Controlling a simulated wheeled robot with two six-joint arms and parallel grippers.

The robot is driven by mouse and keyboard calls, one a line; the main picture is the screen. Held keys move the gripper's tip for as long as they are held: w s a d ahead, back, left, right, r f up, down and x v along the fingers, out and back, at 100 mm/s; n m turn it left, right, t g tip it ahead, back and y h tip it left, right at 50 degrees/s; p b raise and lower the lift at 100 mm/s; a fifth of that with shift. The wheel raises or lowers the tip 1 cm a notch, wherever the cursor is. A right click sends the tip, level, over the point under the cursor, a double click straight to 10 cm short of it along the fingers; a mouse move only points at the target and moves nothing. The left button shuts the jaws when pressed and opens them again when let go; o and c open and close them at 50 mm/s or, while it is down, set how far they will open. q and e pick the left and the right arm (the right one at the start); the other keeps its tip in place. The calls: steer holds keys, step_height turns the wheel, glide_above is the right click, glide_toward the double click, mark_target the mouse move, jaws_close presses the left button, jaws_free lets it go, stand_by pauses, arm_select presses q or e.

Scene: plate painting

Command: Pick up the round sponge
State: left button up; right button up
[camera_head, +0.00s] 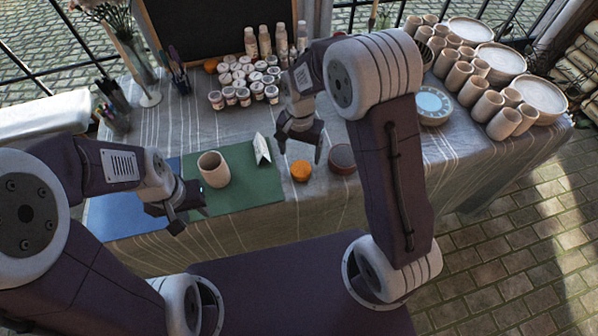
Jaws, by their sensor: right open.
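The round orange sponge (301,170) lies on the striped cloth of the table, just right of the green mat. My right gripper (302,154) is open, with its fingers pointing down, just above and behind the sponge. Its fingers look apart from the sponge, though the height gap is hard to judge. My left gripper (196,212) hangs over the left part of the mats, near the cup; I cannot tell its jaw state.
A dark-topped round bowl (342,158) sits close right of the sponge. Paint jars (243,97) stand behind. Several cups and plates (537,95) fill the right end.

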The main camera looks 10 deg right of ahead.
mark_target(301, 168)
step_height(301, 168, down, 3)
steer(key=shift+s+a+r, duration=0.1)
steer(key=shift+a, duration=0.05)
steer(key=shift+a+f, duration=0.15)
steer(key=shift+f, duration=0.65)
steer(key=f, duration=0.2)
steer(key=d+f+b, duration=0.1)
steer(key=f, duration=0.1)
steer(key=shift+f, duration=0.25)
steer(key=c, duration=1.4)
